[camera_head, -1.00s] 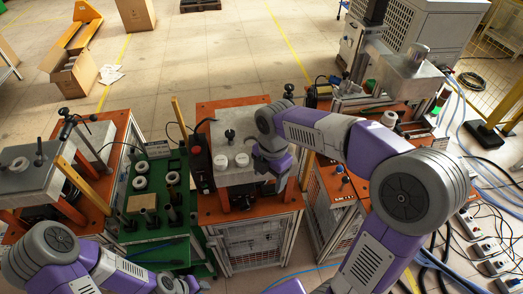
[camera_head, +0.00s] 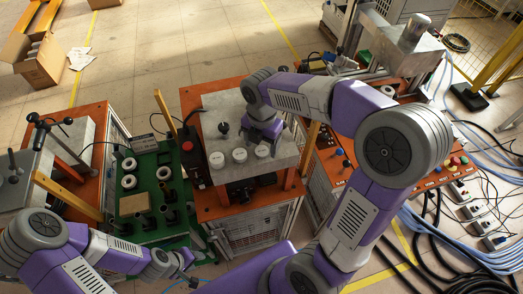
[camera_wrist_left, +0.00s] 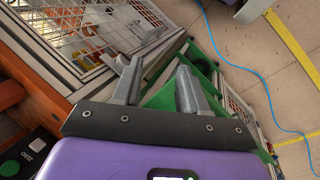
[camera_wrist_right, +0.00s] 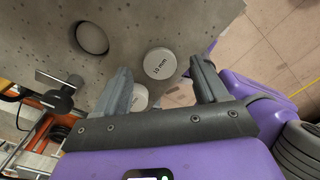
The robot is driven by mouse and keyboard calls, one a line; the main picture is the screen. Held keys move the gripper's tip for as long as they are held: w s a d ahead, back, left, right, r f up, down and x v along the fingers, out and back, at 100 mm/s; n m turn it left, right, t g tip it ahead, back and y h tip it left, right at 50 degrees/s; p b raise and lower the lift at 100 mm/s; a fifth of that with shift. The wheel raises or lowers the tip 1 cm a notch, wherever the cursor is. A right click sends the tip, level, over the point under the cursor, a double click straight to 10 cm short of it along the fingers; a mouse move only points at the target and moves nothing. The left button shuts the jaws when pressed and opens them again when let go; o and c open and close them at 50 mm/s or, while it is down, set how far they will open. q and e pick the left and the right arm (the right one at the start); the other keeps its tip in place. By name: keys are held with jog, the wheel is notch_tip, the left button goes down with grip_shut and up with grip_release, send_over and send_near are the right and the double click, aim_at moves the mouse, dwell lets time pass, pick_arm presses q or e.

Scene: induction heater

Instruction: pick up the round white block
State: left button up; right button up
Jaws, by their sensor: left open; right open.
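Several round white blocks lie on a grey metal plate (camera_head: 219,98) on the orange-topped middle station. My right gripper (camera_head: 266,138) is above the plate, close to the right block. In the right wrist view, its open fingers point toward a block marked "10 mm" (camera_wrist_right: 160,63); another block (camera_wrist_right: 140,97) is partly hidden by a finger. My left gripper (camera_wrist_left: 158,68) is open and empty, low beside the stations.
A green table (camera_head: 147,160) with white rings (camera_head: 129,164) and dark posts is left of the plate. Cables (camera_head: 455,245) cover the floor at right.

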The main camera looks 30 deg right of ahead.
jog(key=shift+f, duration=0.6)
jog(key=c, duration=1.1)
jog(key=shift+r, duration=0.15)
jog(key=shift+c, duration=0.2)
notch_tip(320, 180, up, 11)
jog(key=p, duration=0.3)
notch_tip(320, 180, up, 6)
jog(key=p, duration=0.6)
send_over(262, 151)
jog(key=shift+r, duration=0.2)
jog(key=shift+f, duration=0.1)
